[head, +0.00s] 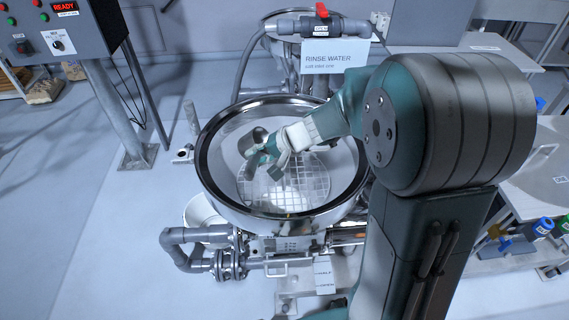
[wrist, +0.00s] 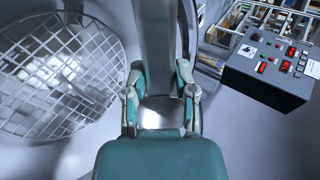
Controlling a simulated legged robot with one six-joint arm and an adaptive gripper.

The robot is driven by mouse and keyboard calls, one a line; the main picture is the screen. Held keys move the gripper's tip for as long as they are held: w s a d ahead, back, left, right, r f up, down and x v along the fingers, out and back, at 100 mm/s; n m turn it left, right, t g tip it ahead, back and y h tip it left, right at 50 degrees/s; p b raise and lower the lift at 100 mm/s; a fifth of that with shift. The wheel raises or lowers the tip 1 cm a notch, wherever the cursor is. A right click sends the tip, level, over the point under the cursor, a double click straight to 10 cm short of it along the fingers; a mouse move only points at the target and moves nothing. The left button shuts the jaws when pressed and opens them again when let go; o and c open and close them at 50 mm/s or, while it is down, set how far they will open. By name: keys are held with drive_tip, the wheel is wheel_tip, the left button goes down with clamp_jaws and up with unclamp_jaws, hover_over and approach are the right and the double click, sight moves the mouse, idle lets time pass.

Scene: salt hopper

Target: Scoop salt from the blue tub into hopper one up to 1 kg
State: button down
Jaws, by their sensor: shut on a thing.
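A wide round steel hopper (head: 208,165) with a grate (head: 300,185) across its inside stands in the middle of the head view. The grate also fills the left of the wrist view (wrist: 60,75). My gripper (head: 268,158) is over the inside of the hopper, above the grate. It is shut on a grey metal scoop (head: 257,137), whose rounded end shows just beyond the fingers. In the wrist view, the grey handle (wrist: 157,45) runs up from between my fingers (wrist: 160,95). Whether salt is in the scoop cannot be told. The blue tub is not clearly in view.
A control box (head: 60,30) with a red READY display stands at the back left; a control box (wrist: 265,65) shows in the wrist view. A rinse water sign (head: 335,58) and red valve handle (head: 322,9) are behind the hopper. Grey pipes (head: 190,245) stick out at front left.

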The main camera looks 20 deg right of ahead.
sight(256, 155)
drive_tip(key=shift+s+d+r+t+y+p, duration=0.1)
drive_tip(key=shift+d+r+t+y+p, duration=0.15)
drive_tip(key=shift+y, duration=0.35)
drive_tip(key=shift+s+d+t+y+p, duration=0.15)
drive_tip(key=shift+t+y, duration=0.2)
drive_tip(key=shift+y, duration=0.25)
drive_tip(key=shift+d+r+t+y+p, duration=0.2)
drive_tip(key=shift+t+y, duration=0.1)
drive_tip(key=shift+y, duration=0.3)
drive_tip(key=shift+s+d+t+y, duration=0.2)
drive_tip(key=shift+s+d+y, duration=0.05)
drive_tip(key=shift+d+y, duration=0.2)
drive_tip(key=shift+s+d+t+y, duration=0.2)
drive_tip(key=shift+d+y, duration=0.15)
drive_tip(key=shift+d, duration=0.1)
drive_tip(key=shift+s+d+t+y+p, duration=0.15)
drive_tip(key=shift+d+t+y+p, duration=0.2)
drive_tip(key=shift+y, duration=0.45)
drive_tip(key=shift+s+d+t+y+p, duration=0.1)
drive_tip(key=shift+d+t+y+p, duration=0.1)
drive_tip(key=shift+t+y, duration=0.45)
